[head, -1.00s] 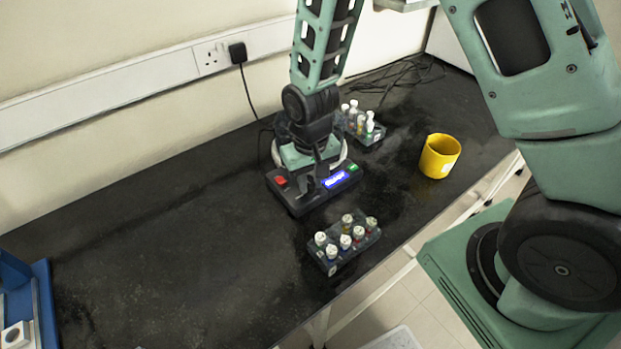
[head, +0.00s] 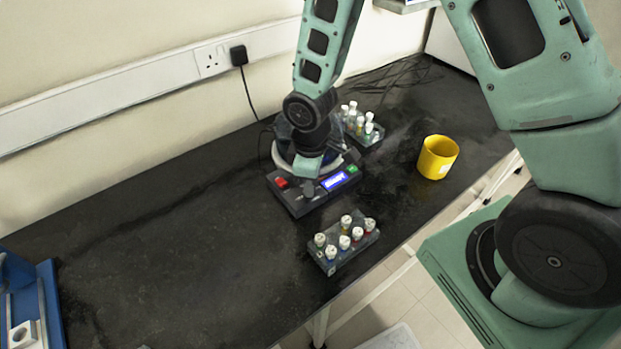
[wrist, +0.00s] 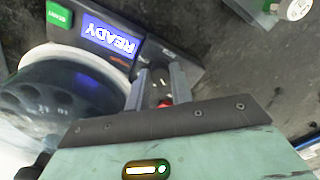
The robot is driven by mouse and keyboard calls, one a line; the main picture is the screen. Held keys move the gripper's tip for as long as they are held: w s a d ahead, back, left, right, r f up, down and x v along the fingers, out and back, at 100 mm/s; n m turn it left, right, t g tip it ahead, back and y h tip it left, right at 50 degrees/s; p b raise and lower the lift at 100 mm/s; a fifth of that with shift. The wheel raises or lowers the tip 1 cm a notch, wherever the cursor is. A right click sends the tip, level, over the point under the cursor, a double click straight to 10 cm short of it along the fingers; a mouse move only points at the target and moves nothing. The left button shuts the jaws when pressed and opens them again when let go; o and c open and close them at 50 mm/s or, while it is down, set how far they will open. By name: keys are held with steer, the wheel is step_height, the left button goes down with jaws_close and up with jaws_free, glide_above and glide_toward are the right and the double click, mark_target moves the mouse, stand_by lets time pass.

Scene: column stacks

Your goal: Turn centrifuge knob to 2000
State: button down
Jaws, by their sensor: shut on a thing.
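The centrifuge (head: 308,202) is a dark box with a round, clear-covered rotor top, standing on the black bench. Its front panel has a red button (head: 281,183), a lit blue display (head: 334,180) and a green button (head: 352,169). In the wrist view the display (wrist: 108,37) reads READY upside down, and the green button (wrist: 58,15) is beside it. My gripper (wrist: 160,82) is at the panel between display and red button, its fingers shut on the knob. The knob is mostly hidden by the fingers, so its setting cannot be read. My gripper also shows in the head view (head: 308,182).
A rack of capped tubes (head: 345,243) stands in front of the centrifuge, and another rack (head: 362,124) behind it. A yellow cup (head: 437,157) is at the right. The left bench is clear up to a blue frame (head: 48,300).

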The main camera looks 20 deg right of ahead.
steer(key=n+p, duration=0.1)
steer(key=n, duration=0.5)
steer(key=shift+n, duration=0.3)
stand_by(0.5)
steer(key=c, duration=1.2)
jaws_free()
steer(key=shift+c, duration=0.2)
steer(key=shift+r+p, duration=0.15)
steer(key=shift+p, duration=0.15)
step_height(320, 180, up, 17)
steer(key=p, duration=0.1)
steer(key=shift+p, duration=0.35)
steer(key=shift+r, duration=0.1)
